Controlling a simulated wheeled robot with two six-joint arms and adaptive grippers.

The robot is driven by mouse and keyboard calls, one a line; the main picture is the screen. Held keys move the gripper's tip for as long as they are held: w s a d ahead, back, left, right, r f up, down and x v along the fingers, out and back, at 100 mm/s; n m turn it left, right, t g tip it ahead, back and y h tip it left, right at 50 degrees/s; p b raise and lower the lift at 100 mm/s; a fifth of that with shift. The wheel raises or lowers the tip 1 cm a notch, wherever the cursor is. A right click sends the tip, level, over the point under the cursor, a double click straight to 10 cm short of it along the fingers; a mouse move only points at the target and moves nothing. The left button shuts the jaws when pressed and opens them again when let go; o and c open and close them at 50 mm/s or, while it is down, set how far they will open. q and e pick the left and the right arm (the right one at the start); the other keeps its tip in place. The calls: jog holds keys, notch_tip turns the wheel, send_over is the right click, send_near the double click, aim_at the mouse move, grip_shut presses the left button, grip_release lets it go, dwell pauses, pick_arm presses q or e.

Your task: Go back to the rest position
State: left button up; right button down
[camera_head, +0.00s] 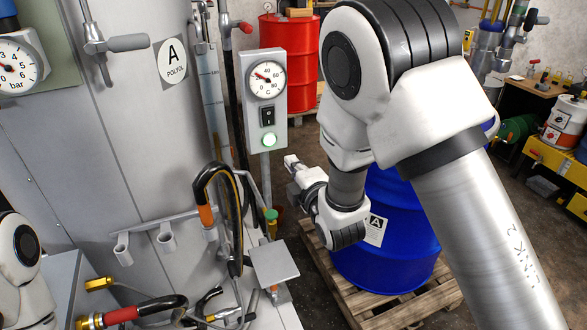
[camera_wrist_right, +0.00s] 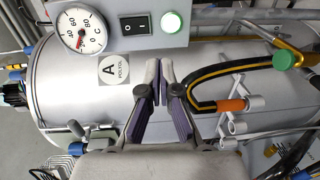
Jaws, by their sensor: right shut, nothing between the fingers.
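My right arm reaches in from the right of the head view and covers part of the blue drum (camera_head: 385,265). My right gripper (camera_head: 291,162) is at its end, pointing left, below the grey control box (camera_head: 266,95). In the right wrist view the gripper (camera_wrist_right: 161,70) has its fingers close together with nothing between them. It faces the silver tank (camera_wrist_right: 75,85), apart from the hose (camera_wrist_right: 228,72) with its orange grip. Only a part of my left arm shows at the lower left of the head view, and its gripper is outside the picture.
The control box carries a dial, a black switch and a lit green lamp (camera_head: 269,139). The blue drum stands on a wooden pallet (camera_head: 345,311). A red drum (camera_head: 290,55) stands behind.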

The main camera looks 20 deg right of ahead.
jog(key=s+d+f+m+g, duration=0.1)
jog(key=s+f+g, duration=0.3)
jog(key=f, duration=0.6)
jog(key=s+d+f+m+g+h, duration=0.1)
jog(key=s+d+f+m+g, duration=0.1)
jog(key=s+f, duration=0.55)
jog(key=s+d+f+m+g, duration=0.1)
jog(key=s+f+g, duration=0.2)
jog(key=f, duration=0.9)
jog(key=s+f+m+g, duration=0.3)
jog(key=s+m, duration=0.4)
jog(key=s, duration=0.3)
jog(key=s+f+m+g, duration=0.4)
jog(key=s+m, duration=0.4)
jog(key=s, duration=0.3)
jog(key=shift+s+d+g, duration=0.2)
jog(key=shift+d+g, duration=0.15)
jog(key=shift+g, duration=0.25)
